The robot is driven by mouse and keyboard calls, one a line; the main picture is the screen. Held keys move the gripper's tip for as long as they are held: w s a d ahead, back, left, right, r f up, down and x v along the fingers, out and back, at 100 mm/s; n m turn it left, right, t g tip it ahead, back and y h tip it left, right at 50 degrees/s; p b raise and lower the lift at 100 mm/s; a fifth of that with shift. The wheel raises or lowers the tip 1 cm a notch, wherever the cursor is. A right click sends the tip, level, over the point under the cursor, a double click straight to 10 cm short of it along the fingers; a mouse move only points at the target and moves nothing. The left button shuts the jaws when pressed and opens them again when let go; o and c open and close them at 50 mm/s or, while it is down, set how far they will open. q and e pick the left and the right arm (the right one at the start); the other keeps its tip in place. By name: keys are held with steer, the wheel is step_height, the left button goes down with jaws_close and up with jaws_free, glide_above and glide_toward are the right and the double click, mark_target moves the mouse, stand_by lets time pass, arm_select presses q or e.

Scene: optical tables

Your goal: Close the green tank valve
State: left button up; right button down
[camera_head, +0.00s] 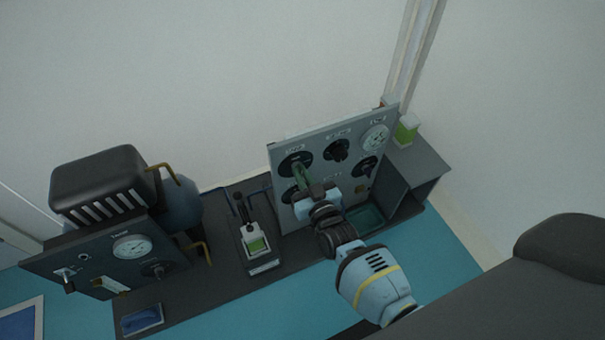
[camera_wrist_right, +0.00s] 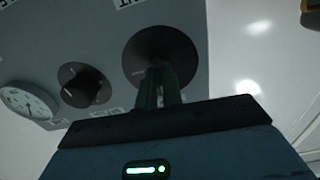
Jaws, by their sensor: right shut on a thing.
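The handle's exact turn angle is hard to tell. My left gripper is not in view.
The grey panel (camera_head: 318,140) also bears several black knobs and a round gauge (camera_head: 376,137). Farther left is a dark unit with a gauge (camera_head: 132,246). Blue table surface (camera_head: 440,258) is clear at the right.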

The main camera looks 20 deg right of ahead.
steer(key=shift+n, duration=0.4)
steer(key=c, duration=1.6)
jaws_free()
steer(key=shift+o, duration=0.2)
steer(key=shift+s, duration=0.15)
steer(key=s+p, duration=0.2)
steer(key=s, duration=0.5)
steer(key=shift+s, duration=0.3)
steer(key=shift+d, duration=0.1)
